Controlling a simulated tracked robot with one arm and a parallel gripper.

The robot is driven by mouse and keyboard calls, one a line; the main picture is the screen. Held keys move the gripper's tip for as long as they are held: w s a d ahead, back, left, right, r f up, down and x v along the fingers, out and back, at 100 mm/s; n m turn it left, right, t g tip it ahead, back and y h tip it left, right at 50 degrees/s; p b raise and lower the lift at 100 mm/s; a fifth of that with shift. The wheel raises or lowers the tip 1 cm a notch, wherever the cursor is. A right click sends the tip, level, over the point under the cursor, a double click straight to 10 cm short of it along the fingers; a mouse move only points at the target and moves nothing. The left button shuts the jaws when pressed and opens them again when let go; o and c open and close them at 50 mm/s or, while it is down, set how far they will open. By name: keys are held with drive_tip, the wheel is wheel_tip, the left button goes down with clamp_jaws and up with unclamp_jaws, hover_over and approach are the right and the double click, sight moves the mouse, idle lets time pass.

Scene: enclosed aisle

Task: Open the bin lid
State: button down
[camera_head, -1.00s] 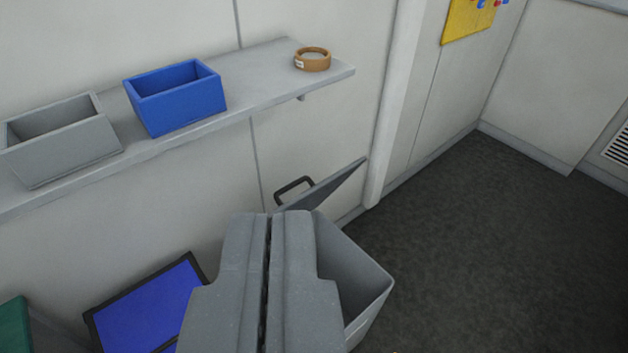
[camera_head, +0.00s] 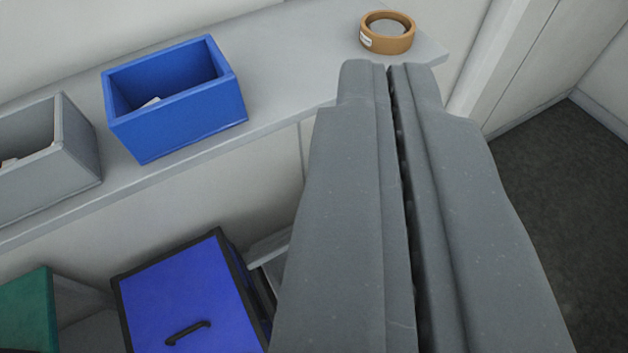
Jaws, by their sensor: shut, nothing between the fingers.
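My gripper (camera_head: 388,72) is shut and empty, with a thin dark seam between its fingers. It fills the middle and lower right of the view, and its tips appear over the shelf's right part. A bin with a blue, black-edged lid (camera_head: 185,295) stands below the shelf, left of my gripper. That lid lies closed and has a dark handle (camera_head: 188,333). A green bin (camera_head: 28,312) is partly in view at the lower left edge. The grey bin and its raised lid do not show clearly now; my gripper covers the area right of the blue-lidded bin.
A grey wall shelf (camera_head: 285,60) runs across the view above the bins. It carries a grey box (camera_head: 55,165), a blue box (camera_head: 180,115) and a brown tape roll (camera_head: 387,35). Dark floor (camera_head: 570,190) lies open at the right.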

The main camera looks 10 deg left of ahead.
drive_tip(key=shift+w+d, duration=0.1)
drive_tip(key=shift+d, duration=0.1)
drive_tip(key=w+f+m+g+p, duration=0.2)
drive_tip(key=w+f+m, duration=0.1)
drive_tip(key=w+f, duration=0.55)
drive_tip(key=w+f+m+g+p, duration=0.2)
drive_tip(key=w+f, duration=0.4)
drive_tip(key=f, duration=0.5)
drive_tip(key=shift+w+a+f+m+g+p, duration=0.35)
drive_tip(key=shift+w+f+m+g+p, duration=0.8)
drive_tip(key=shift+f, duration=3.85)
drive_tip(key=shift+w+a+f+m+g+p, duration=0.4)
drive_tip(key=shift+w+f, duration=1.5)
drive_tip(key=shift+f, duration=3.15)
drive_tip(key=shift+w+a+f+m+g+p, duration=0.3)
drive_tip(key=shift+w+f+m+g+p, duration=0.85)
drive_tip(key=shift+f, duration=3.85)
drive_tip(key=shift+w+n+t+b, duration=0.3)
drive_tip(key=shift+w+t+b, duration=0.05)
drive_tip(key=shift+t+b, duration=0.2)
